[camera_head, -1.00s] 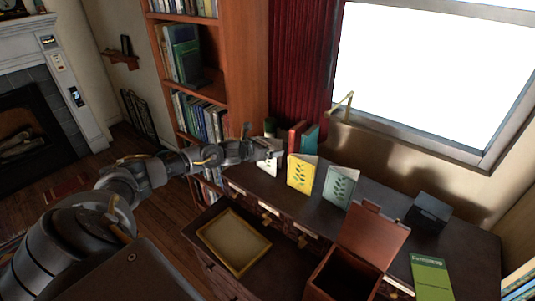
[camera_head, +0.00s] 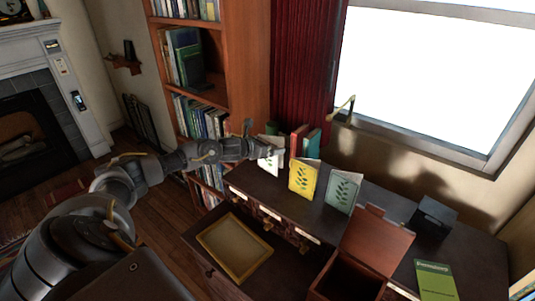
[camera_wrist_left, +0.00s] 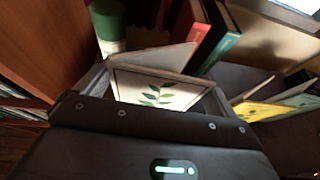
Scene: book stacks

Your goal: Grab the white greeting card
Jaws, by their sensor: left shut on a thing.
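The white greeting card (camera_head: 273,163), printed with green leaves, stands at the left end of the dark desk top. It also shows in the left wrist view (camera_wrist_left: 157,92), close in front of the gripper. My left gripper (camera_head: 270,149) is shut on the card near its upper part and hides some of it. Whether the card's lower edge touches the desk is hard to tell. My right gripper is not in view.
A yellow card (camera_head: 304,178) and a pale green card (camera_head: 343,190) stand to the right. Red and teal books (camera_head: 305,140) stand just behind. A wooden box (camera_head: 345,275) with its lid up, a black stand (camera_head: 432,216) and a green book (camera_head: 435,280) are farther right.

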